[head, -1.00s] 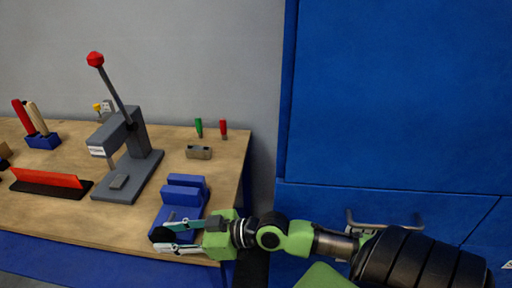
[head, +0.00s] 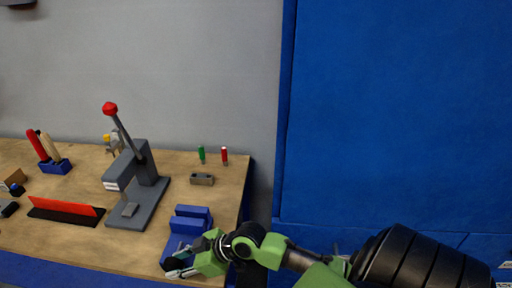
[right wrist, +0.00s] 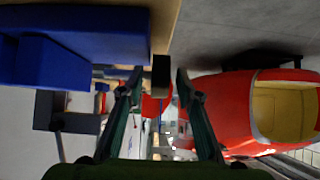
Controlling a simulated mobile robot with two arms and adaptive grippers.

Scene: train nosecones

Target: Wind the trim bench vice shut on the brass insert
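The blue trim bench vice (head: 188,222) stands at the front right corner of the wooden bench. It also fills the upper left of the right wrist view (right wrist: 95,35). My right gripper (head: 178,266) is low at the vice's front end. In the right wrist view its two fingers (right wrist: 158,80) stand apart, with a dark block (right wrist: 161,76), seemingly the vice's handle, between them. Gaps show on both sides of that block, so the fingers do not look closed on it. I cannot make out the brass insert. My left gripper is not in view.
A grey lever press (head: 143,205) with a red knob stands left of the vice. A small grey-brown block (head: 202,179) and green and red upright pieces are behind it. A red shell with a yellow inside (right wrist: 250,110) shows right of the fingers in the wrist view.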

